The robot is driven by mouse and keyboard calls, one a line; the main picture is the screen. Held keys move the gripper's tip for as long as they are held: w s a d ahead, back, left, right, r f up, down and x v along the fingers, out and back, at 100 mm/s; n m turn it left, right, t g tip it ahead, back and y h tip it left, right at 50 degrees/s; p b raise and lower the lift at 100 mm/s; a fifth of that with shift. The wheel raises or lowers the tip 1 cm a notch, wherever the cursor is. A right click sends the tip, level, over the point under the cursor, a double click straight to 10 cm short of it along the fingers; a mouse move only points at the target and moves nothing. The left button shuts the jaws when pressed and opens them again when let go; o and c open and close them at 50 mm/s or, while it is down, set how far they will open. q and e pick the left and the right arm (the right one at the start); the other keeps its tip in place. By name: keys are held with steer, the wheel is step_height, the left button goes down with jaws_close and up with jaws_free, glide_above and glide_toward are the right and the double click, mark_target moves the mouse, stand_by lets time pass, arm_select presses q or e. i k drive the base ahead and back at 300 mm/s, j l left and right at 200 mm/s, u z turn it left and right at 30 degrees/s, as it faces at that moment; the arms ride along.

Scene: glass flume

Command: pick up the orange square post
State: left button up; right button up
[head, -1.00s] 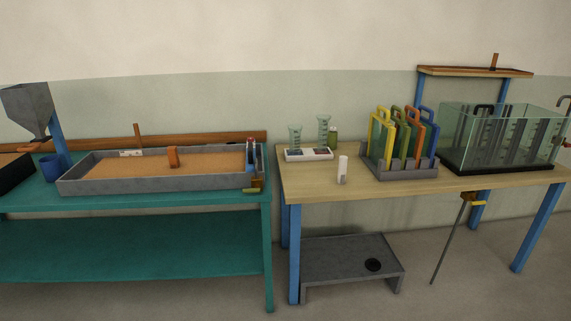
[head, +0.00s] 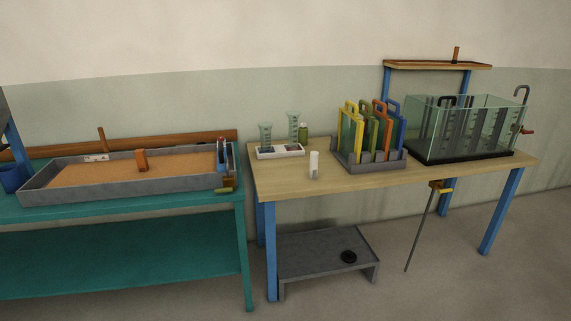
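An orange block-like post (head: 141,160) stands upright in the sand of a long grey tray (head: 130,190) on the teal bench at the left. It looks short, and its base meets the sand. Neither of my grippers is in the head view.
The teal bench (head: 215,212) and a wooden table (head: 330,185) stand side by side with a narrow gap. The table holds a rack of coloured-handled plates (head: 372,165), a glass tank (head: 460,130), a white bottle (head: 314,165) and a small tray with beakers (head: 280,153). A grey step (head: 320,255) sits below.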

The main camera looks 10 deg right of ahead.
mark_target(140, 155)
steer(key=i+l+u, duration=0.15)
steer(key=i, duration=0.3)
steer(key=i+u, duration=0.15)
steer(key=i, duration=0.3)
